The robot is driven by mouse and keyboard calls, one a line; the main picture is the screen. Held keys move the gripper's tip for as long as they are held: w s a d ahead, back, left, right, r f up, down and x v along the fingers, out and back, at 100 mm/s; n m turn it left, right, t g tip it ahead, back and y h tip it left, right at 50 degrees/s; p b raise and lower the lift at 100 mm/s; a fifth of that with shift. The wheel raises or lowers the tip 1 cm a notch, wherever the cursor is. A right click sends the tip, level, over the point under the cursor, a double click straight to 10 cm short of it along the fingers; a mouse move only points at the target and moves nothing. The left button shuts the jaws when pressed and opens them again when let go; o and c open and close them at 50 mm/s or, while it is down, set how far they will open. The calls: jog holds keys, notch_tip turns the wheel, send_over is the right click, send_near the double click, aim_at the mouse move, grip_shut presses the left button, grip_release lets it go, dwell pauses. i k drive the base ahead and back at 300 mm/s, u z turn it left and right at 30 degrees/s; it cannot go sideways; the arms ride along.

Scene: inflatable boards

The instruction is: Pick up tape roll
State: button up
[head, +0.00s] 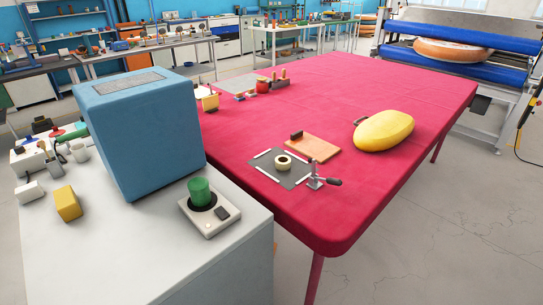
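A small cream tape roll (284,162) lies flat on a dark grey square mat (268,172) on the red-covered table (340,110). White strips lie along the mat's edges. The hole of the roll faces up. A metal clamp with a dark handle (316,178) stands at the mat's right corner, close to the roll but apart from it. My gripper is not in view.
An orange board with a dark handle (313,149) lies just behind the mat. A yellow oval float (384,130) rests to the right. A grey bench (150,260) at the front left holds a blue box (138,130) and a green cup on a scale (209,208). The table's front right is clear.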

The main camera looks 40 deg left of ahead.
aim_at(283, 163)
jog(key=u, duration=0.35)
jog(key=i, duration=0.8)
jog(key=u, duration=0.9)
jog(key=i, duration=0.4)
jog(key=u, duration=0.2)
jog(key=k, duration=0.95)
jog(key=u, duration=0.2)
jog(key=i, duration=0.95)
jog(key=z, duration=0.1)
